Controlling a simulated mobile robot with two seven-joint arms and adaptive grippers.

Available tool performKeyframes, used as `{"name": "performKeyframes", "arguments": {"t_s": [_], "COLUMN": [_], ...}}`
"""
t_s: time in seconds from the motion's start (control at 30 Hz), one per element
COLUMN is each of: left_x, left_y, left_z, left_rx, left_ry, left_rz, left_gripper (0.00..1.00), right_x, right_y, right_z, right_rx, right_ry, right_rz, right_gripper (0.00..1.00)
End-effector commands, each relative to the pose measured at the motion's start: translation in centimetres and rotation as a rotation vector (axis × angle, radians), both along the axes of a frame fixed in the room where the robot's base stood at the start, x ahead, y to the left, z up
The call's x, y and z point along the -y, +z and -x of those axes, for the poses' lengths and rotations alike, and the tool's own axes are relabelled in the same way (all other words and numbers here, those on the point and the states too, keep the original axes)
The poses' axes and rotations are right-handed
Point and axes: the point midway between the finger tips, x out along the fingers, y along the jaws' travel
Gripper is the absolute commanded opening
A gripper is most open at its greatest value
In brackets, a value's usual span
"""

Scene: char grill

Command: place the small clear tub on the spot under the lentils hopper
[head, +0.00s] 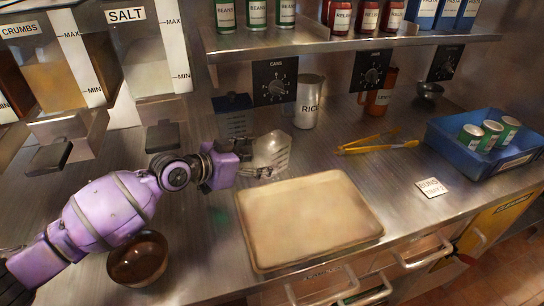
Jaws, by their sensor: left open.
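A small clear tub (272,148) is on the counter, left of the tan tray's far edge. My left gripper (258,172) is open, right at the tub's near side. I cannot tell whether the fingers touch the tub or straddle it. The hoppers in view are labelled crumbs (52,85) and salt (148,65); a lentils hopper and the spot under it do not show. My right gripper is not in view.
A tan tray (310,222) lies in front of the gripper. A brown bowl (138,260) sits beneath my left arm. A shelf (350,43) overhangs the back.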

Motion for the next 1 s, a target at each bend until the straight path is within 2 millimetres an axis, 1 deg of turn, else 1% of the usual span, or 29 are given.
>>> {"name": "performKeyframes", "arguments": {"t_s": [0.03,0.17,0.3,0.4,0.6,0.67,1.0], "left_x": [0.7,2.3,3.4,3.8,3.8,3.8,3.8], "left_y": [0.2,-0.7,-1.5,-1.8,-1.8,-1.8,-1.8], "left_z": [-0.5,-1.8,-2.9,-3.2,-3.2,-3.2,-3.2], "left_rx": [0.002,0.002,0.003,0.002,0.003,0.003,0.002], "left_ry": [-0.001,-0.002,0.000,-0.002,-0.001,-0.001,0.000], "left_rz": [0.002,0.004,0.002,0.001,0.000,0.000,0.001], "left_gripper": [0.72,0.72,0.72,0.72,0.72,0.65,0.20], "right_x": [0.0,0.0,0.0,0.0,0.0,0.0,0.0], "right_y": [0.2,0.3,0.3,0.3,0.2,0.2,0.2], "right_z": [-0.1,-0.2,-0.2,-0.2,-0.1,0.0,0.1], "right_rx": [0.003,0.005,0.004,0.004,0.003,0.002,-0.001], "right_ry": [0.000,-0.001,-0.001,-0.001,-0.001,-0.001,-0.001], "right_rz": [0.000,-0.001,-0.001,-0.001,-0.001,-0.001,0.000], "right_gripper": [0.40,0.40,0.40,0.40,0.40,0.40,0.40]}}
